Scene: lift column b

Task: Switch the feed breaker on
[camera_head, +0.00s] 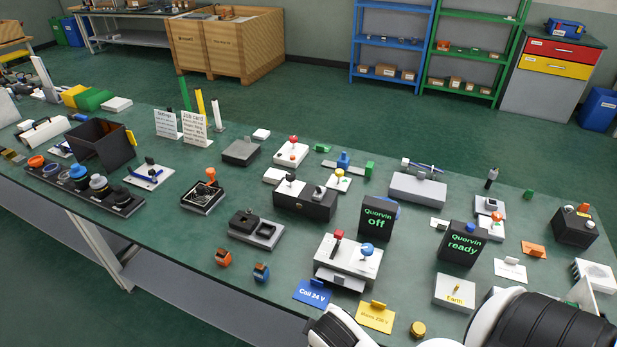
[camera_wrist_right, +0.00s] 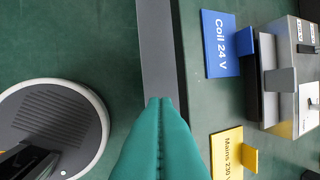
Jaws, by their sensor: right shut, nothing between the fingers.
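No label reading feed breaker is legible. A grey switch box (camera_head: 347,262) with a red-topped lever (camera_head: 338,235) and a blue knob (camera_head: 367,249) stands near the table's front edge; its front part shows in the right wrist view (camera_wrist_right: 285,80). A dark display (camera_head: 377,219) behind it reads "Quorvin off"; another (camera_head: 462,243) to the right reads "Quorvin ready". My right gripper's teal fingers (camera_wrist_right: 160,104) are together and empty near the table's front edge, apart from the box. My left gripper is not in view.
A blue "Coil 24 V" card (camera_head: 313,291) and a yellow mains card (camera_head: 376,316) lie before the box. An "Earth" block (camera_head: 454,293) stands right. Orange (camera_head: 223,258) and blue (camera_head: 261,272) pieces lie left. My white-and-black arm parts cover the bottom right.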

